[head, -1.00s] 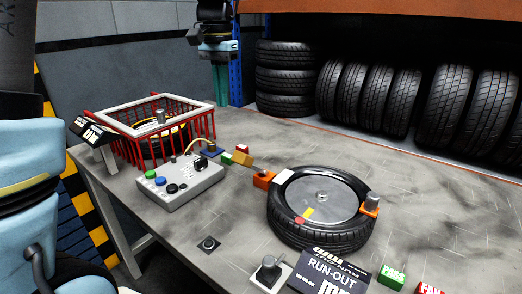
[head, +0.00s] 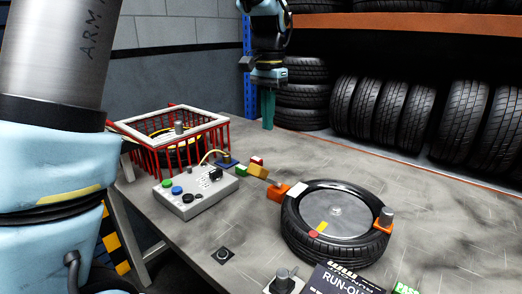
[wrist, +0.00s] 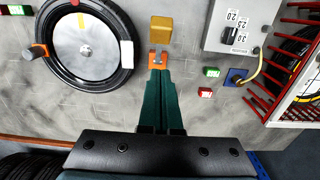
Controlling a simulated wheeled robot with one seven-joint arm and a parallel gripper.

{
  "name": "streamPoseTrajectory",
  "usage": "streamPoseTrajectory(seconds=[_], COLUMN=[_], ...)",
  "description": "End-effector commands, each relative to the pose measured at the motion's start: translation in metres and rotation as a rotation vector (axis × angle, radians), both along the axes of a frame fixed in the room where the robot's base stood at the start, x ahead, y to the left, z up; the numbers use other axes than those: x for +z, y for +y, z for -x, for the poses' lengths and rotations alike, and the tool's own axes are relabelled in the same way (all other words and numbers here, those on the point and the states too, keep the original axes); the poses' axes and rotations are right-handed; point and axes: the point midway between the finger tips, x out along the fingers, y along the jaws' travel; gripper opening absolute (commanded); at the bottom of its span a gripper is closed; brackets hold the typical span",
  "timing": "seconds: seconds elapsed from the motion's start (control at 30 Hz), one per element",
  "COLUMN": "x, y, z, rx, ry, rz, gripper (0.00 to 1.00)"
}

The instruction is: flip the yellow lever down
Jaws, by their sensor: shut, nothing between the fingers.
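The yellow lever (head: 258,171) has a block-shaped yellow end joined by a thin grey rod to an orange bracket (head: 279,190) at the left edge of the tyre (head: 335,245). In the wrist view the yellow end (wrist: 161,30) lies just beyond the orange bracket (wrist: 158,60). The lever's exact tilt is hard to tell. My gripper (head: 268,126) has long teal fingers pointing down, behind the lever toward the table's far edge. In the wrist view its fingers (wrist: 162,76) are together and empty, their tips overlapping the bracket in the picture; contact cannot be told.
A grey control box (head: 195,193) with buttons and a red wire basket (head: 215,138) stand left of the lever. Small green and red blocks (wrist: 205,92) lie close by. The run-out display (head: 345,280) is in front. Tyre racks (head: 405,110) line the back.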

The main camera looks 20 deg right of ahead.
Motion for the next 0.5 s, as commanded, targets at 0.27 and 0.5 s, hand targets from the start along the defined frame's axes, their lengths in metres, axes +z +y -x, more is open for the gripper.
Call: streamPoseTrajectory(seconds=[0.27, 0.5], x=[-0.055, -0.077], y=[0.001, 0.019], z=[0.001, 0.011], rx=[0.0, 0.0], ry=[0.004, 0.001], rz=[-0.003, 0.0], gripper=[0.0, 0.0])
